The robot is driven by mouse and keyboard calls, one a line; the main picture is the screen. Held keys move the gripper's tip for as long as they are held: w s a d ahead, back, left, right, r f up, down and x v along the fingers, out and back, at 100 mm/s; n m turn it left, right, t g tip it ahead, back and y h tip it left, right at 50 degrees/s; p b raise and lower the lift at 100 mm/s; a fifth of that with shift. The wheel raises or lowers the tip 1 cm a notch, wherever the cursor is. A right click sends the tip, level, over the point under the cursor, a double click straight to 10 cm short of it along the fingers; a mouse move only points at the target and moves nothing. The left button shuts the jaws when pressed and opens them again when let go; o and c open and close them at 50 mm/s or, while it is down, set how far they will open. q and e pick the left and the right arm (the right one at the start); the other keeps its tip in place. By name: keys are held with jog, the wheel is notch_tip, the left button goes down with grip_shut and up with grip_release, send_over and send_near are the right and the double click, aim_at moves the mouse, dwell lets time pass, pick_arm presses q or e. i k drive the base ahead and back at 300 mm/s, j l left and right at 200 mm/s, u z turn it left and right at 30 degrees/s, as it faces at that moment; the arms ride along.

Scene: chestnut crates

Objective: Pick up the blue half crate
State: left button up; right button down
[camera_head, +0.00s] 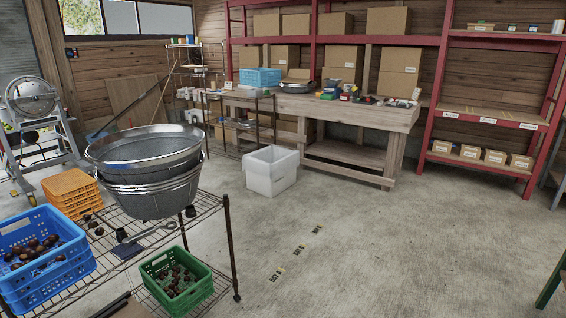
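Two blue crate items are in view, and I cannot tell by name which is the half crate. A blue slatted crate (262,77) sits on the wooden workbench (385,116) at the back, left of a dark round pan. Larger blue crates (52,283), seemingly stacked, stand at the lower left on a wire rack, the top one holding several chestnuts (32,251). Neither of my grippers is in view.
Metal tubs (150,190) stand on the wire rack (222,207) beside orange crates (72,190). A green crate (198,296) with chestnuts sits lower. A white bin (270,178) is on the floor before the bench.

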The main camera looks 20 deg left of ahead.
aim_at(41, 259)
jog(key=i+j+u, duration=0.1)
jog(key=i+u, duration=0.4)
jog(key=i+l+u, duration=0.2)
jog(key=i+u, duration=0.3)
jog(key=i, duration=0.15)
